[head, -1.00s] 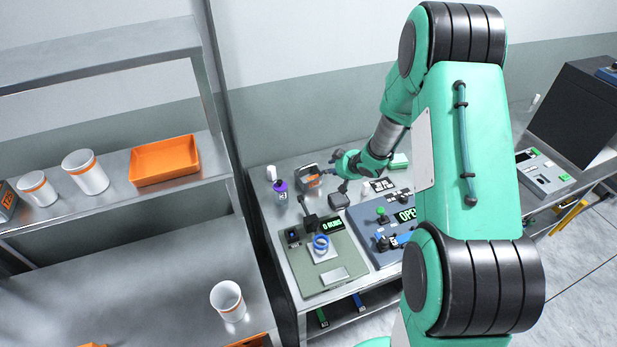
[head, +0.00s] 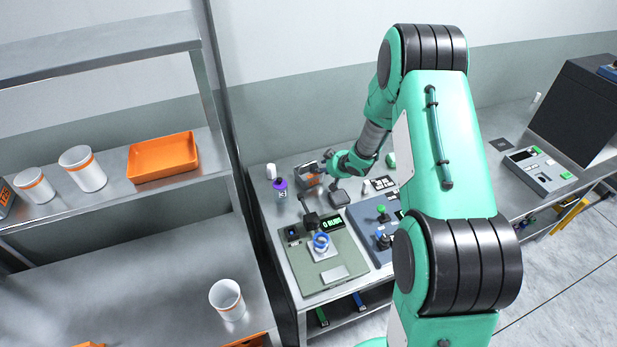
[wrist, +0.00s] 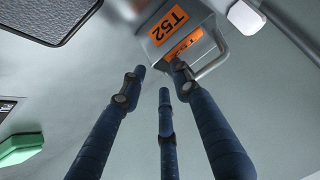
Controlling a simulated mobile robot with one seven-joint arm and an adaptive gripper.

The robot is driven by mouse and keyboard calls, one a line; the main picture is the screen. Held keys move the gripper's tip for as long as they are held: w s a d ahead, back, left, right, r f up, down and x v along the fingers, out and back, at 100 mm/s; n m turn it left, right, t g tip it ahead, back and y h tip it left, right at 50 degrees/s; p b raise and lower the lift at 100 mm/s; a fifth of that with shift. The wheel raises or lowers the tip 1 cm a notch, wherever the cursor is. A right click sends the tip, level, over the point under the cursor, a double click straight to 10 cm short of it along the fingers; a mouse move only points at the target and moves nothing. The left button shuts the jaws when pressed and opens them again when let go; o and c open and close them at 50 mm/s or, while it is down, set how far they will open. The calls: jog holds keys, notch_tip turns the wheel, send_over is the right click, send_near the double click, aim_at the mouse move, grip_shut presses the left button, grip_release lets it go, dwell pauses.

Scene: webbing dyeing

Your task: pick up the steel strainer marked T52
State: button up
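The steel strainer (wrist: 190,35) is grey with a bent wire handle and orange labels, one reading T52. It sits at the top of the wrist view, just beyond my fingertips. In the head view the strainer (head: 309,179) stands near the back of the bench, with orange showing on its front. My gripper (wrist: 160,80) has three dark blue fingers spread apart with nothing between them. One fingertip overlaps the strainer's lower edge in the wrist view; I cannot tell whether it touches. In the head view my gripper (head: 323,165) is beside the strainer, partly hidden.
A purple-capped bottle (head: 281,190) stands left of the strainer. A dark block (head: 340,198) lies in front, right of it. A green-grey station (head: 325,265) with a blue ring and a blue-grey panel (head: 372,214) fill the bench front. A shelf with cups stands left.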

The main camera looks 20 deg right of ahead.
aim_at(308, 172)
jog(key=shift+w+f, duration=0.35)
jog(key=shift+w+f, duration=0.1)
jog(key=shift+b+x, duration=0.5)
jog(key=shift+x, duration=2)
grip_shut()
